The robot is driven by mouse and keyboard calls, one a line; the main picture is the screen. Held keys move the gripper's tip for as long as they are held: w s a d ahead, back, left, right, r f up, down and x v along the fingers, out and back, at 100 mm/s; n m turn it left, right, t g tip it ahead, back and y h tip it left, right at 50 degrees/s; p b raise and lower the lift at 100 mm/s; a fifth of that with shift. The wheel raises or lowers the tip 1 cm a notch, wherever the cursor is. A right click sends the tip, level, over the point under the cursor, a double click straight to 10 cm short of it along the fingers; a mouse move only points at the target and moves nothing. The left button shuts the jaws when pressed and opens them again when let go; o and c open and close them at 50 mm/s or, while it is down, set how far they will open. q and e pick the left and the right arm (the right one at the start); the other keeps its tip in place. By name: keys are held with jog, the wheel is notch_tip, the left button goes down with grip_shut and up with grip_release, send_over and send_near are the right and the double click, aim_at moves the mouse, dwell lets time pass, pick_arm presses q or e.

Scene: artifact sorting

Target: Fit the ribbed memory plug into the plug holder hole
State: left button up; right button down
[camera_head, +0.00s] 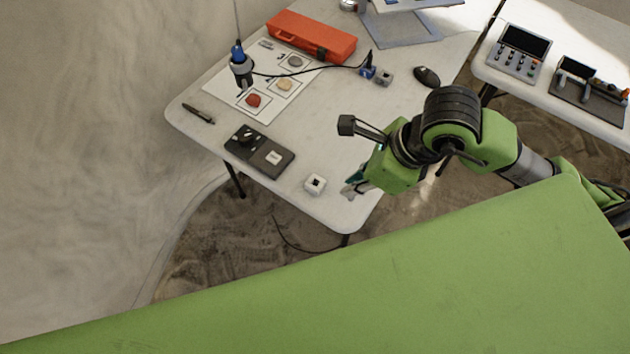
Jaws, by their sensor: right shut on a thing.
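My right gripper (353,187) is low over the near right edge of the white table, with its fingers pointing left. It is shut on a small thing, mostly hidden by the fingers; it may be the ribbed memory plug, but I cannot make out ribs. A small white block with a dark hole in its top (315,184), which looks like the plug holder, sits on the table just left of the gripper. A short gap shows between them. My left gripper is not in view.
A black device (272,158) lies left of the white block. The table's middle is clear.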

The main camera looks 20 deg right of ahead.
jog(key=w+a+f, duration=0.1)
jog(key=w+f, duration=0.2)
jog(key=w+a+f, duration=0.1)
jog(key=w+f, duration=0.2)
jog(key=w, duration=0.1)
jog(key=w+a+f, duration=0.2)
jog(key=w, duration=0.2)
jog(key=shift+f, duration=0.4)
notch_tip(320, 180, down, 2)
jog(key=shift+a+f+p, duration=0.1)
jog(key=shift+f+p, duration=0.05)
jog(key=shift+p, duration=0.6)
jog(key=shift+f, duration=0.3)
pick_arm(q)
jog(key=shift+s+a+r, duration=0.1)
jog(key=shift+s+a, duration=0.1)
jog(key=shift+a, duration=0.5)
pick_arm(e)
jog(key=shift+f, duration=0.1)
